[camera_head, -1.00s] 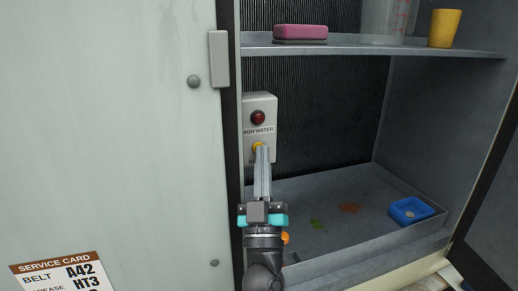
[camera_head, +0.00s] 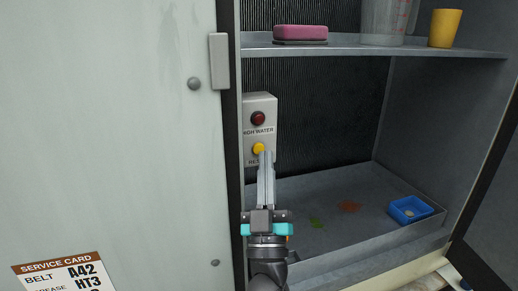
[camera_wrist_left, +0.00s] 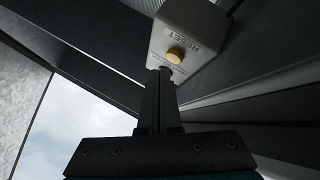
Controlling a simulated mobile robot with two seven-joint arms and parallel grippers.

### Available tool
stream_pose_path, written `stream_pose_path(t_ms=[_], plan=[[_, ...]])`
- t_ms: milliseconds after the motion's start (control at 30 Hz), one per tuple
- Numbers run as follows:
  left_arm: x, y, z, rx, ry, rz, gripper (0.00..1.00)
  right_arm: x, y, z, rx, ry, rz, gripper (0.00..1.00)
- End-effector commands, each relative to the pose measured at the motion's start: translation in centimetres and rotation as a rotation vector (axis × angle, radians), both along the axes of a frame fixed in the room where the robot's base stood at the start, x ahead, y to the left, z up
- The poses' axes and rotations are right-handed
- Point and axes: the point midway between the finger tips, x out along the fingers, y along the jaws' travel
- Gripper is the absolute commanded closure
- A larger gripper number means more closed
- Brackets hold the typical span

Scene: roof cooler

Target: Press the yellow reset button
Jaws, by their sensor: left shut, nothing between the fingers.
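The yellow reset button (camera_head: 258,149) sits on the lower part of a grey control box (camera_head: 262,106) on the cabinet's inner left side. A dark red lamp (camera_head: 258,118) is above it, over the words "HIGH WATER". My left gripper (camera_head: 266,156) is shut and empty, its tips just below and right of the button in the head view. In the left wrist view the button (camera_wrist_left: 176,54) shows whole beyond the shut fingertips (camera_wrist_left: 160,72), with the word RESET on the box. Whether the tips touch the box I cannot tell. My right gripper is not in view.
A shelf (camera_head: 370,47) above holds a pink sponge (camera_head: 300,33), a clear jug (camera_head: 385,22) and a yellow cup (camera_head: 445,28). A metal tray (camera_head: 370,235) below holds a small blue container (camera_head: 410,210). A pale panel (camera_head: 110,130) stands at left.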

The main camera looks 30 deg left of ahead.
Motion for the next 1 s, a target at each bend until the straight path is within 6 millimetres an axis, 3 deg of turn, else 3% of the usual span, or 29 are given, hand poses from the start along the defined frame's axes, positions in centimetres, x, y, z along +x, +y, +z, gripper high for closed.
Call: stream_pose_path(t_ms=[500,1000], plan=[[-3.3,-3.3,0.0,-0.005,0.003,-0.001,1.0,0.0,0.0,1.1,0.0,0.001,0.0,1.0],[-2.8,-3.0,-0.2,-0.005,0.003,-0.003,1.0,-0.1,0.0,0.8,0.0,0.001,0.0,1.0]])
